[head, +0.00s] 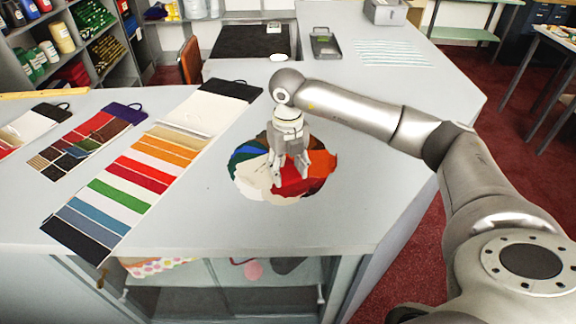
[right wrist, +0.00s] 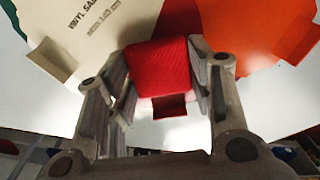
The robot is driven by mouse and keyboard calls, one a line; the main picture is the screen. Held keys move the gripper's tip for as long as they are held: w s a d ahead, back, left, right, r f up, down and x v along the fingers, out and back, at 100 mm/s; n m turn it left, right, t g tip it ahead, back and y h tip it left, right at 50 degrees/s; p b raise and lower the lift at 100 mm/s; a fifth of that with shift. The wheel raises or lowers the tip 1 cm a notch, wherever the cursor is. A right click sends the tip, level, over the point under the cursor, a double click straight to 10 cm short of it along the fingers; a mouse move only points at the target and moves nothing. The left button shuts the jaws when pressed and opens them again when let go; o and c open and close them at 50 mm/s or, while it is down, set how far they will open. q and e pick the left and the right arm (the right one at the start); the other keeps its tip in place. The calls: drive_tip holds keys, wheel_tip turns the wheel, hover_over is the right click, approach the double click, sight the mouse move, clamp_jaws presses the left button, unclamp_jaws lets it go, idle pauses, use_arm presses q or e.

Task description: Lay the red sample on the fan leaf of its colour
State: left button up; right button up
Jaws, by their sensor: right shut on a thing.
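The colour fan lies spread in a round on the counter, with orange (head: 322,166), blue, green, brown, cream and red (head: 293,188) leaves. My right gripper (head: 290,180) points down over its red leaf. In the right wrist view, the gripper (right wrist: 162,85) is shut on the red sample (right wrist: 160,66), a small textured piece between its fingers. A cream leaf with print (right wrist: 90,38) and an orange leaf (right wrist: 262,28) show behind it. A red tab (right wrist: 170,106) shows just past the sample. I cannot tell whether the sample touches the fan. My left gripper is out of view.
A long striped swatch card (head: 122,192) lies left of the fan, with smaller cards (head: 95,135) further left. A clipboard-like grey item (head: 324,46) and a dark mat (head: 250,40) lie at the back. The pale counter (head: 225,222) is clear around the fan.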

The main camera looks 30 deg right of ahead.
sight(287, 173)
drive_tip(key=shift+f, duration=0.1)
drive_tip(key=shift+f, duration=0.15)
drive_tip(key=o, duration=0.8)
drive_tip(key=shift+c, duration=0.2)
drive_tip(key=shift+r, duration=0.4)
drive_tip(key=shift+w+r, duration=0.1)
drive_tip(key=shift+r, duration=0.25)
wheel_tip(287, 173, up, 11)
drive_tip(key=b, duration=0.2)
